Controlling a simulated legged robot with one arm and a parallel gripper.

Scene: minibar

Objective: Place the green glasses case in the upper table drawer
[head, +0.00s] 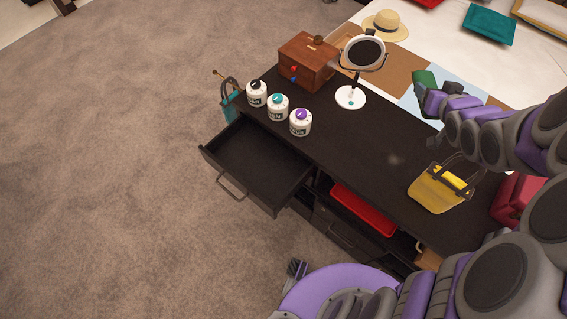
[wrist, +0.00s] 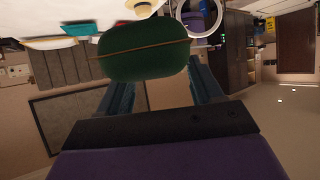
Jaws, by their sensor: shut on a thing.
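The green glasses case (wrist: 140,52) is held between the fingertips of my gripper (wrist: 150,88) in the wrist view. In the head view the case (head: 424,79) shows at the tip of my gripper (head: 428,92), raised above the right part of the dark table. The upper table drawer (head: 250,160) is pulled open at the table's left end, and its inside looks empty. My gripper is to the right of the drawer and well apart from it.
On the dark table (head: 360,170) stand several white jars (head: 278,108), a wooden box (head: 308,62), a round mirror (head: 362,54) and a yellow bag (head: 440,187). A red tray (head: 363,209) sits in an open compartment below. The carpet (head: 110,180) at left is clear.

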